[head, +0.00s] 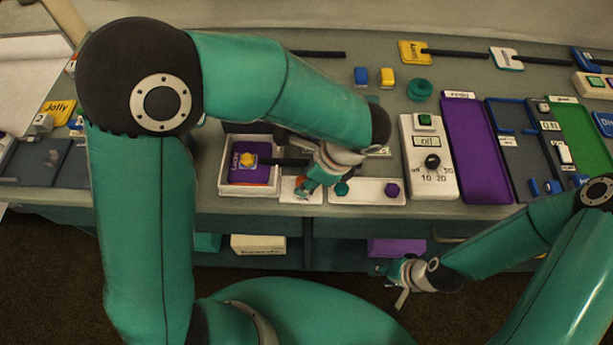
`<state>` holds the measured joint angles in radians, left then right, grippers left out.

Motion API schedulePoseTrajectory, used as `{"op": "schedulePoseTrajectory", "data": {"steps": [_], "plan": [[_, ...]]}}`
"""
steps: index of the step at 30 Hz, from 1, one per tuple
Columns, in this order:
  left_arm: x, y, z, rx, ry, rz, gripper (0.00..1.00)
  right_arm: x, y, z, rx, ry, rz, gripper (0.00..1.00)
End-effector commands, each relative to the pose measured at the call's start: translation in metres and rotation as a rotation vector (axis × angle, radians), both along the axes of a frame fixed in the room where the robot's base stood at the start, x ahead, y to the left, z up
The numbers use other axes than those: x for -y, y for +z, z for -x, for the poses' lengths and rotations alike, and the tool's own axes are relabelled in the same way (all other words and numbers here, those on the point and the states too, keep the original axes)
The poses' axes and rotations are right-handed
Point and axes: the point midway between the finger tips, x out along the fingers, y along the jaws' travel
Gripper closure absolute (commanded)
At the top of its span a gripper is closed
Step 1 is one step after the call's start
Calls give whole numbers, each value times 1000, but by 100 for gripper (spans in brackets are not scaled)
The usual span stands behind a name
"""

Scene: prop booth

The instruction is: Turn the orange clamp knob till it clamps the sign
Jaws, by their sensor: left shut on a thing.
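A purple sign (262,176) with lettering and a yellow piece on it lies in a white tray (225,188). A dark stick (288,162) runs from it to the right, under my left gripper. The orange clamp knob (299,182) shows only as a small patch beside the fingers, above a small white base (297,197). My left gripper (305,187) is shut on the knob, and its fingers and wrist hide most of it. The clamp's jaws cannot be made out. My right gripper (387,284) is open and empty, in front of the counter.
A white plate (368,197) with a teal and a purple knob lies right of the clamp. Beyond it stand a white dial box (424,180) and a purple tray (472,135). More signs on sticks lie at the back. My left arm hides part of the counter.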

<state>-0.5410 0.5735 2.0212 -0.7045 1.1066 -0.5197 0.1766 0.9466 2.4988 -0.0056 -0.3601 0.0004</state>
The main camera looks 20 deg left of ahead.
Motion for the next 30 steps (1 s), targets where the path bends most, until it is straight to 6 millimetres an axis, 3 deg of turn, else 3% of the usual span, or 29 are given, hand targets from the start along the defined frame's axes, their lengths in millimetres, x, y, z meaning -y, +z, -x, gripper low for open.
{"op": "schedulePoseTrajectory", "data": {"steps": [7,8,12,23,30], "plan": [[0,0,1,-3,-1,-1,100,0,0,0,0,0,0,60],[0,0,1,-3,-1,-1,61,0,0,0,0,0,0,60],[0,0,0,-1,-1,-1,40,0,0,0,0,0,0,60],[1,3,0,1,0,0,40,0,1,0,0,0,0,60],[14,32,-1,5,-1,3,40,0,1,0,0,0,0,60]]}}
